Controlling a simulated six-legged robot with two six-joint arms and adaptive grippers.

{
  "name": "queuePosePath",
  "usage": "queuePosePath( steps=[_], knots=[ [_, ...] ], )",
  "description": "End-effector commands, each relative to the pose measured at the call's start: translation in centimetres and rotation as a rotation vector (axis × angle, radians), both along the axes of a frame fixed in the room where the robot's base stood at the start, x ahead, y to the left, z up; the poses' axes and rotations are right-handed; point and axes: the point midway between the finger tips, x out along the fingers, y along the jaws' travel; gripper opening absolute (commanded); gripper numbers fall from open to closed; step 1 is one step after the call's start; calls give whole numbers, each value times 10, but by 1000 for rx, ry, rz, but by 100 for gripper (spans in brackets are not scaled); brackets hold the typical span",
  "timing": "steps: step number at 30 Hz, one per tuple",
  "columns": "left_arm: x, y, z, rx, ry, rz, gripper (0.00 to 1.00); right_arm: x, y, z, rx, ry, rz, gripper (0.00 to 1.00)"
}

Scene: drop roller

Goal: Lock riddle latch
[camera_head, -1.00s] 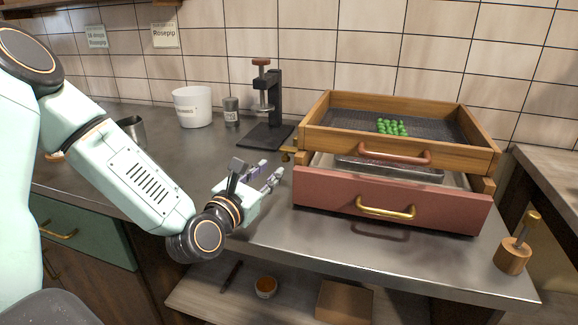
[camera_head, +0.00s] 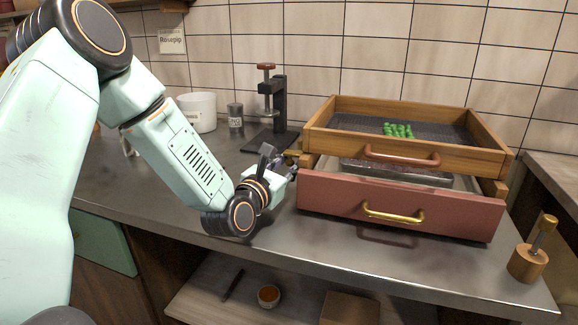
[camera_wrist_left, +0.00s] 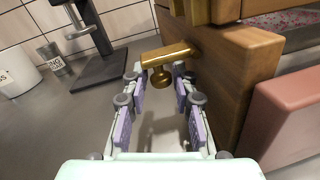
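The riddle latch (camera_wrist_left: 167,58) is a brass bar with a round knob hanging below it, on the left side of the wooden box. In the left wrist view it lies ahead of my left gripper (camera_wrist_left: 158,75), whose open fingers are on either side of the knob; I cannot tell whether they touch it. In the head view the left gripper (camera_head: 290,170) is at the box's left side, and the latch is mostly hidden behind it. The box has a wooden upper tray (camera_head: 330,139) with green pieces (camera_head: 398,130) and a red drawer (camera_head: 330,192) below, pulled partly out. The right gripper is not in view.
A black press (camera_head: 279,105), a grey tin (camera_head: 235,116) and a white pot (camera_head: 200,112) stand at the back left. A wooden tamper (camera_head: 528,262) stands at the front right corner. The counter front (camera_head: 300,245) is clear.

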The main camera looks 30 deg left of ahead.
Motion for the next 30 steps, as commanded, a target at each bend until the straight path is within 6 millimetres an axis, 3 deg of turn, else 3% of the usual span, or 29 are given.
queuePosePath(
  steps=[9, 19, 30],
  knots=[
    [4, 1, 0, 0, -1, 0, 27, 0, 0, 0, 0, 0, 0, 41],
    [3, 0, 0, 0, 0, 0, 0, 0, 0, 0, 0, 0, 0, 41],
    [3, 1, 1, 19, 5, -1, 0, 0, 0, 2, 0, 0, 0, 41]
  ],
)
